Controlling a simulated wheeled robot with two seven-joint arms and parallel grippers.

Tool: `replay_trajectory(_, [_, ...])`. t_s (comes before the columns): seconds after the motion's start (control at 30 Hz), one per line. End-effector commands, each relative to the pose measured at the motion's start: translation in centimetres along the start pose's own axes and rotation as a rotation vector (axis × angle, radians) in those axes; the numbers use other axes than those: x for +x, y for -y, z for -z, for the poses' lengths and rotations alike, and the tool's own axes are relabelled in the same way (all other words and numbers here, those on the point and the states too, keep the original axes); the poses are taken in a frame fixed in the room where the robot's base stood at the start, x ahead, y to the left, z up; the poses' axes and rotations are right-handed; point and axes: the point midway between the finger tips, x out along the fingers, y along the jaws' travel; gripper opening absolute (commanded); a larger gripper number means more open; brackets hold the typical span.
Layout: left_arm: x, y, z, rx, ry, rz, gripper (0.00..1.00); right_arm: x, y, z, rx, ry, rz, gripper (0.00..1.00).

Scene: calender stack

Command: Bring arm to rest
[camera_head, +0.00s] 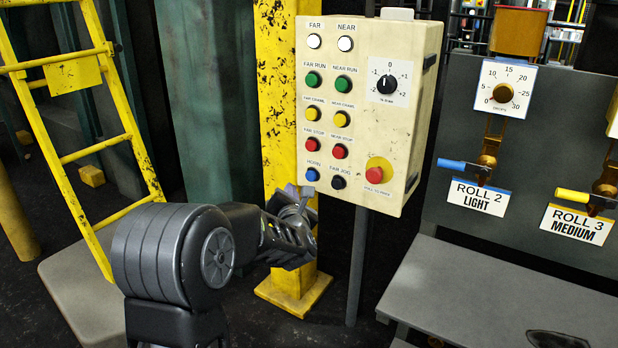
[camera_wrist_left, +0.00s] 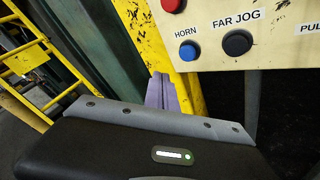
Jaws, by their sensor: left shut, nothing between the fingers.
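My left arm (camera_head: 170,255) comes in from the lower left in the head view. My left gripper (camera_head: 299,194) is just below and beside the lower left corner of the cream control panel (camera_head: 318,120), in front of the yellow post (camera_head: 278,100). In the left wrist view the fingers (camera_wrist_left: 163,92) are together, with nothing between them, and appear below the blue HORN button (camera_wrist_left: 188,52). I cannot tell from these views how far the fingertips are from the panel. My right gripper is not in view.
A yellow ladder (camera_head: 90,155) stands at the left. At the right, a grey machine panel (camera_head: 470,110) carries the ROLL 2 lever (camera_head: 455,165) and ROLL 3 lever (camera_head: 575,196). A grey ledge (camera_head: 490,300) lies below them. A thin dark post (camera_head: 358,260) supports the control panel.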

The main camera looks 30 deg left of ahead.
Motion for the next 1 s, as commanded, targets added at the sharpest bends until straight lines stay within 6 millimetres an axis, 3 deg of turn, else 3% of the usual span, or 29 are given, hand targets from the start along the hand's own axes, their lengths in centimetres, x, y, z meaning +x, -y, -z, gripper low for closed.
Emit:
replay_trajectory(0.03, [0.1,0.3,0.4,0.000,0.000,0.000,0.00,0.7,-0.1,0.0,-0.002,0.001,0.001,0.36])
replay_trajectory(0.5, [0.1,0.3,0.5,-0.001,-0.001,0.000,0.00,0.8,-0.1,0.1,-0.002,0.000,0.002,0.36])
replay_trajectory(0.63, [0.0,-0.3,-0.3,-0.001,0.000,0.000,0.00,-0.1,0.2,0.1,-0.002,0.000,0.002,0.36])
replay_trajectory(0.73, [-0.2,-1.5,-2.0,-0.001,0.000,0.000,0.00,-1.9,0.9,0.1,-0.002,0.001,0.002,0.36])
replay_trajectory(0.77, [-0.2,-1.1,-1.4,0.000,-0.001,0.000,0.00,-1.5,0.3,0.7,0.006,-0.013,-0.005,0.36])
replay_trajectory(0.8, [-0.5,1.4,0.0,0.089,-0.015,0.047,0.00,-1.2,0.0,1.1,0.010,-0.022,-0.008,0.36])
replay_trajectory(0.87, [-1.1,4.6,1.5,0.232,-0.025,0.118,0.00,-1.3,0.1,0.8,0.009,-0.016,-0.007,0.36])
replay_trajectory(1.0, [-3.9,13.2,6.4,0.619,-0.024,0.334,0.00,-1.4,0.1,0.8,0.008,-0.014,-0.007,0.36])
